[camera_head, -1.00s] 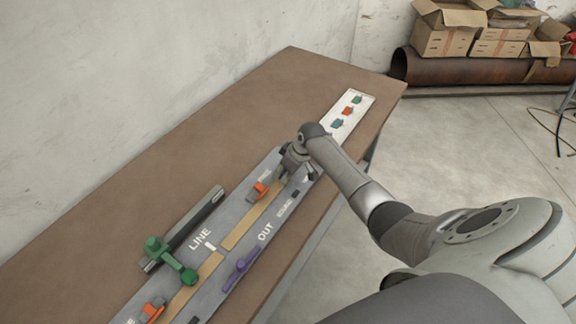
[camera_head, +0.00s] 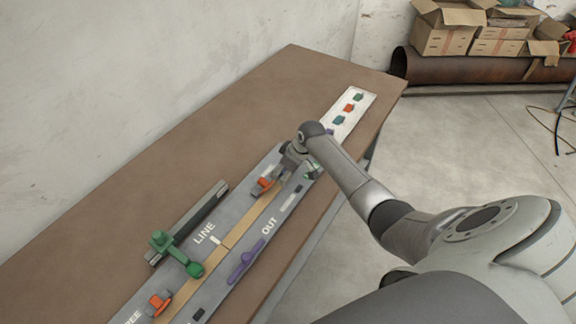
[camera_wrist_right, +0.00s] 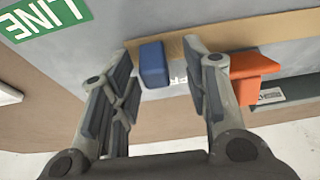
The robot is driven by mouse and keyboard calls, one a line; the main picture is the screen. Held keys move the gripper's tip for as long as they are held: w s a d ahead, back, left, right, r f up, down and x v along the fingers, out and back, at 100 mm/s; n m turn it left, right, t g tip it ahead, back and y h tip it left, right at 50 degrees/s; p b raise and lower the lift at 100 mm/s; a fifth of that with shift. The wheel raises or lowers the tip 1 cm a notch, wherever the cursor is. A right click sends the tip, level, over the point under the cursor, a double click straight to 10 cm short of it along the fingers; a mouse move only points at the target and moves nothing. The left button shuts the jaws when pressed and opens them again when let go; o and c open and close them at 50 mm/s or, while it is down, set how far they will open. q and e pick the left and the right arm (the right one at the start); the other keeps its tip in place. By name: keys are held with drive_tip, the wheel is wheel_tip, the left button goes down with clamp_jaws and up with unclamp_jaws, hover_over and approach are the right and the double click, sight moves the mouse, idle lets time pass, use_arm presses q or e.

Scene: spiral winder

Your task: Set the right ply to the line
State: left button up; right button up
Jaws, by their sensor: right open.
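The right ply (camera_head: 250,222) is a tan strip on the grey board (camera_head: 208,262). Its left end meets the left ply (camera_head: 190,286) at a thin seam near the white line mark (camera_head: 215,240). My right gripper (camera_head: 284,173) is over the far part of the right ply, which it partly hides. In the wrist view it (camera_wrist_right: 160,75) is open, with a blue block (camera_wrist_right: 152,64) between its fingers, closer to the left one. The tan strip (camera_wrist_right: 275,30) runs behind. A green LINE sign (camera_wrist_right: 45,22) lies at upper left. My left gripper is not in view.
Orange clamps stand beside the strips, one near my gripper (camera_head: 264,186) and one at the near end (camera_head: 159,303). A green arm (camera_head: 180,257) reaches across the left ply. A purple lever (camera_head: 245,262) lies on the OUT side. A white panel (camera_head: 362,92) is beyond.

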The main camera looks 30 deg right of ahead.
drive_tip(key=v, duration=1.1)
drive_tip(key=shift+s+r, duration=0.25)
drive_tip(key=shift+a, duration=0.15)
